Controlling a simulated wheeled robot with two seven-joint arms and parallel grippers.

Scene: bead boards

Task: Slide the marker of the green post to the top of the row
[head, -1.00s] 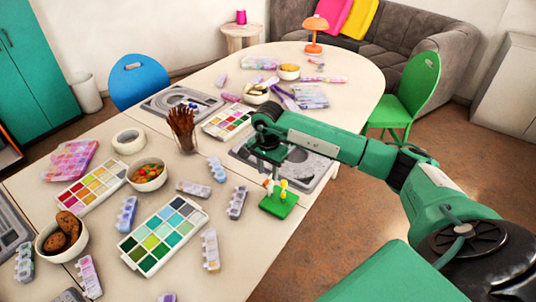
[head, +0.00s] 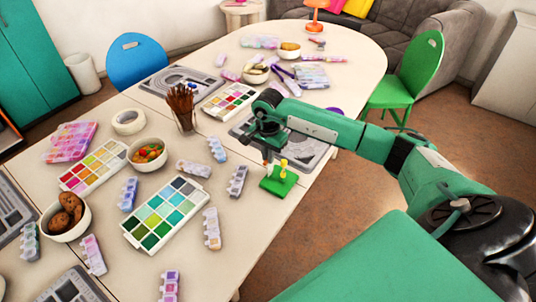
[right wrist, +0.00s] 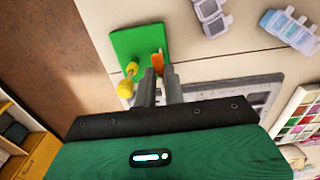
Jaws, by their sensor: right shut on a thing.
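The small green board (head: 278,183) lies flat at the near right edge of the table. Yellow pieces (head: 284,168) stand on it; in the right wrist view they show at the board's (right wrist: 135,42) lower left. A small orange marker (right wrist: 157,62) stands beside them. My right gripper (head: 267,160) reaches down over the board. In the right wrist view its fingertips (right wrist: 158,72) are shut on the orange marker, whose lower part they hide. A separate green post cannot be made out. My left gripper is not in view.
A grey board (head: 305,152) lies just behind the green board. Lidded bead boxes (head: 238,180) and a palette of green and blue squares (head: 165,213) lie to the left. A jar of brown sticks (head: 183,108) stands farther back. The table edge is close on the right.

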